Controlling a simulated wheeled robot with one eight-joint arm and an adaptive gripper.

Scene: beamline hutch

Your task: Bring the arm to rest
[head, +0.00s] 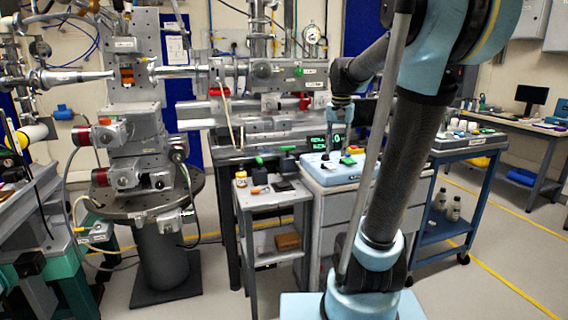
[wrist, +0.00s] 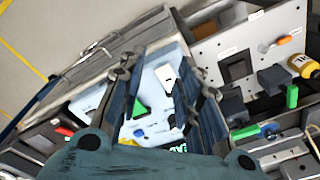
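My gripper (head: 338,150) hangs fingers down over a light-blue tray (head: 318,175) on a white drawer cabinet (head: 335,205). In the wrist view my gripper (wrist: 153,85) shows its two dark fingers well apart, with nothing held between them. The tray's pale surface (wrist: 148,82) shows between and below the fingers, with a white piece (wrist: 165,74), a green piece (wrist: 139,110) and small blue pieces on it. My arm reaches from the lower right of the head view up and over to the tray. I cannot tell the exact height of the fingertips above it.
A grey cart (head: 262,200) with a yellow bottle (head: 241,178) stands left of the cabinet. A blue cart (head: 445,190) stands to the right. Beamline equipment (head: 130,150) fills the left and back. Open floor (head: 490,270) lies at the lower right.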

